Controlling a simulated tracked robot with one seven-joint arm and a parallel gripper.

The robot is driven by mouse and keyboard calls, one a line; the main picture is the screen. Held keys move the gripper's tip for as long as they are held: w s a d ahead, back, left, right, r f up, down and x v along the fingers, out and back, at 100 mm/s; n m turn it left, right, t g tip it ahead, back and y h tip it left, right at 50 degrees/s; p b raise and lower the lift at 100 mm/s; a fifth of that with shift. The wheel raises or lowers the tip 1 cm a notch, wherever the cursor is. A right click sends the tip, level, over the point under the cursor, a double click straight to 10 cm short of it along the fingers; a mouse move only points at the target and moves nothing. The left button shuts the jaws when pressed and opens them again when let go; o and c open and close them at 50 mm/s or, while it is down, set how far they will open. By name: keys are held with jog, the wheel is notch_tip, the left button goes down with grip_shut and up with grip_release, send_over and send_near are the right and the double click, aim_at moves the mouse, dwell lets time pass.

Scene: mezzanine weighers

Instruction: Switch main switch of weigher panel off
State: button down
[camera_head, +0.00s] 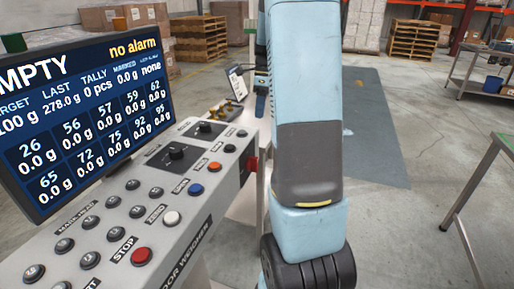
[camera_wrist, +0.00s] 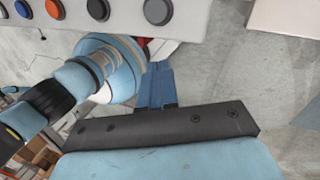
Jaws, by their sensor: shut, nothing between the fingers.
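The weigher panel (camera_head: 185,210) is a grey sloped console with buttons and two black knobs, at the left of the head view.
A display (camera_head: 85,110) reading "EMPTY" and "no alarm" stands behind the console. A red stop button (camera_head: 141,256) and several other buttons cover its top. A green-edged table (camera_head: 490,165) stands at right. The floor (camera_head: 420,120) between is clear; pallets stand far back.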

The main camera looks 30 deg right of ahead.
jog(key=shift+w+d+f+m+g, duration=0.15)
jog(key=shift+w+d+f+m, duration=0.1)
jog(key=shift+d+f+m, duration=0.35)
jog(key=shift+w+d+f+m+g, duration=0.15)
jog(key=shift+w+d+f+m, duration=0.1)
jog(key=shift+d+f+m, duration=0.3)
send_near(253, 164)
jog(key=w+d+f, duration=0.3)
jog(key=d+f, duration=0.1)
jog(key=f, duration=0.1)
jog(key=shift+s+a+f, duration=0.1)
jog(key=shift+s+a, duration=0.5)
jog(key=shift+a, duration=0.25)
jog(key=shift+s+a+f, duration=0.15)
jog(key=shift+s+a, duration=0.5)
jog(key=shift+a, duration=0.25)
jog(key=shift+d, duration=0.15)
